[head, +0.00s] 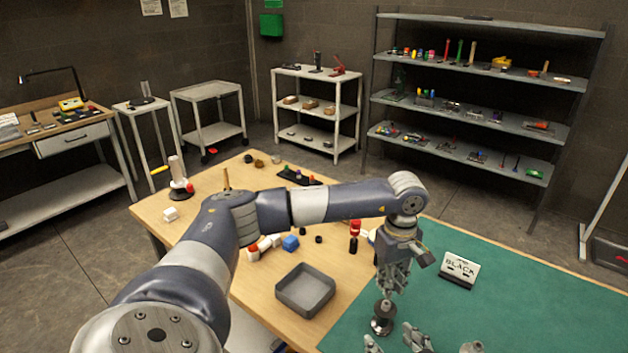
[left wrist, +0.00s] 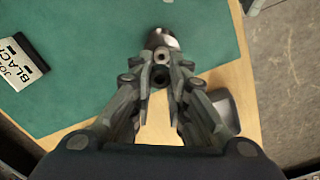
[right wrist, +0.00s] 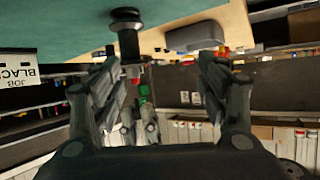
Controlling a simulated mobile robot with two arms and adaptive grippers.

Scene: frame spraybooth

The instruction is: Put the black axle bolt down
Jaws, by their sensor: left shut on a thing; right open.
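My left gripper (head: 386,287) points down over the green mat (head: 490,295), shut on the black axle bolt. The dark bolt (left wrist: 161,76) shows end-on between its fingers in the left wrist view, mostly hidden by them. In the right wrist view, a dark shaft (right wrist: 129,44) meets a round, silver-rimmed piece (right wrist: 126,14) by the mat. A shiny round metal piece (head: 383,320) is directly below the left gripper; I cannot tell whether the bolt touches it. My right gripper (head: 394,341) is open and empty, low at the front, near this piece.
A sign reading BLACK (head: 460,269) stands on the mat to the right. The mat's right side is clear.

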